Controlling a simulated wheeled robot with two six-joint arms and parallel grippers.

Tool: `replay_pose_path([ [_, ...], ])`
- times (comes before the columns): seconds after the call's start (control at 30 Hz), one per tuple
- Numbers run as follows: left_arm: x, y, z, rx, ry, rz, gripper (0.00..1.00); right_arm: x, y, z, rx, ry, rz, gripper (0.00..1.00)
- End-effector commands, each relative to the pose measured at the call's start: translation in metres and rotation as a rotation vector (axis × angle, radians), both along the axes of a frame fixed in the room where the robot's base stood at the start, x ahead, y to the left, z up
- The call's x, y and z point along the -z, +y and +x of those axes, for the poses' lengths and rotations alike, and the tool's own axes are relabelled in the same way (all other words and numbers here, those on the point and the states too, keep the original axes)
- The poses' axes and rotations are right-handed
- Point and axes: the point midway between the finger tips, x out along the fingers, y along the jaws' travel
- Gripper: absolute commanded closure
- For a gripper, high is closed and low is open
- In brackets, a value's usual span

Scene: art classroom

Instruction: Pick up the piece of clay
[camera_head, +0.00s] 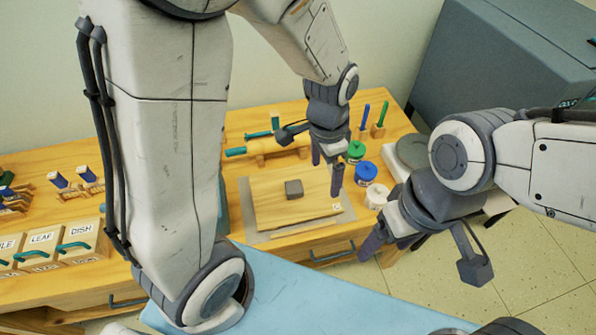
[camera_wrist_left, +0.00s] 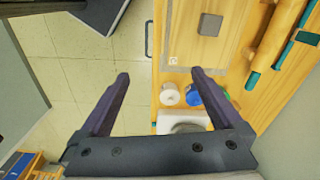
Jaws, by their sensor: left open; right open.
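The piece of clay (camera_head: 294,189) is a small grey block lying on a wooden board (camera_head: 265,212) on the table. It also shows at the upper right of the left wrist view (camera_wrist_left: 210,24), beyond my fingers. My left gripper (camera_head: 327,178) is open and empty, to the right of the clay in the head view and apart from it. Its spread fingers show in the left wrist view (camera_wrist_left: 160,75). My right gripper (camera_head: 422,268) is open and empty at the lower right, away from the clay.
A rolling pin (camera_head: 268,147) lies behind the board. A green-lidded jar (camera_head: 356,150), a blue-lidded jar (camera_head: 366,173) and a white jar (camera_head: 377,195) stand right of it. Labelled boxes (camera_head: 42,243) are at the left. A grey round disc (camera_head: 412,150) is at the right.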

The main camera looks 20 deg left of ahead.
Motion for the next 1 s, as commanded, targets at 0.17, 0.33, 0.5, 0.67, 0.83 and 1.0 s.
replay_pose_path([
  [0.17,0.064,0.061,0.056,0.086,0.015,0.023,0.00,0.000,0.000,0.000,0.000,0.000,0.000,0.26],
  [0.33,0.103,0.098,0.077,0.157,0.018,0.031,0.00,0.000,0.000,0.000,0.000,0.000,0.000,0.26],
  [0.5,0.125,0.109,0.081,0.183,0.019,0.033,0.00,-0.003,0.000,0.000,0.000,0.000,0.000,0.26],
  [0.67,0.150,0.108,0.081,0.185,0.020,0.033,0.00,-0.008,0.000,0.000,0.000,0.000,0.000,0.26],
  [0.83,0.166,0.107,0.082,0.185,0.018,0.033,0.00,-0.010,0.000,0.000,0.000,0.000,0.000,0.26],
  [1.0,0.175,0.104,0.082,0.186,0.019,0.033,0.00,-0.017,0.000,0.000,0.001,0.000,0.000,0.26],
])
